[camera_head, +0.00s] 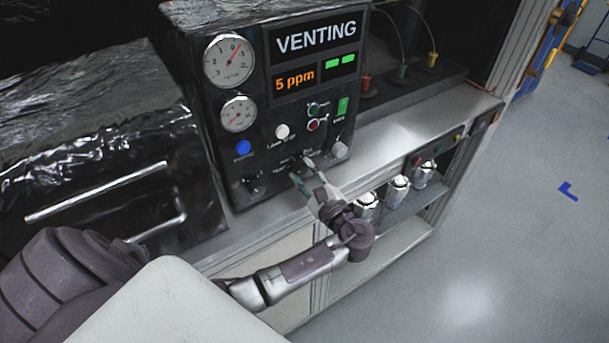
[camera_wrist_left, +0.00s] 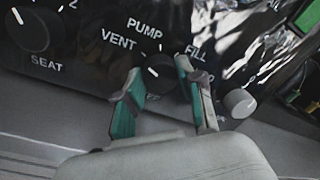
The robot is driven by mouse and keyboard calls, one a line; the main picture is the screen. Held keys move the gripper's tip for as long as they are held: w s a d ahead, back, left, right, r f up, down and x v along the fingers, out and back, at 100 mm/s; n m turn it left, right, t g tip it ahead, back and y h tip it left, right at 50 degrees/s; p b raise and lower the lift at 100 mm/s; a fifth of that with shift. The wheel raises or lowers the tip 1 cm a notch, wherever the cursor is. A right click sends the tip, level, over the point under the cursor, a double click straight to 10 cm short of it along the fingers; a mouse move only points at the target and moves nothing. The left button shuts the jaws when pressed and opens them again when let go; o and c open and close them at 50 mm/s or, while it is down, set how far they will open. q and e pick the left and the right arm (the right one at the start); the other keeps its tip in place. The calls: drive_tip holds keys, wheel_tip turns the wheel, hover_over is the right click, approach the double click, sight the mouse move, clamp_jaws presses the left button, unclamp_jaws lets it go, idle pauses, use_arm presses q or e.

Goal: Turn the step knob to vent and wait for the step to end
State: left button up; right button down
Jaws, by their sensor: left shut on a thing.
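The step knob (camera_wrist_left: 158,76) is a black dial on the dark control panel, with VENT, PUMP and FILL printed around it in the left wrist view. My left gripper (camera_wrist_left: 160,68) has its two green-padded fingers on either side of the knob, shut on it. In the head view my left gripper (camera_head: 303,171) reaches the lower panel and partly hides the knob. The panel display (camera_head: 316,38) reads VENTING, with 5 ppm in orange and two green bars below it. The knob's exact pointer direction is hard to tell. My right gripper is not in view.
The SEAT knob (camera_wrist_left: 32,30) is left of the step knob, and a small grey knob (camera_wrist_left: 240,103) is right. Two round gauges, including the upper gauge (camera_head: 229,60), sit on the panel. Silver fittings (camera_head: 398,188) stand on a shelf below. Open floor lies to the right.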

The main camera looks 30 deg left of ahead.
use_arm(q)
drive_tip(key=shift+f, duration=0.1)
idle(0.3)
drive_tip(key=o, duration=1.1)
drive_tip(key=shift+o, duration=0.2)
drive_tip(key=shift+d, duration=0.1)
drive_tip(key=v, duration=1.2)
drive_tip(key=shift+s+f, duration=0.1)
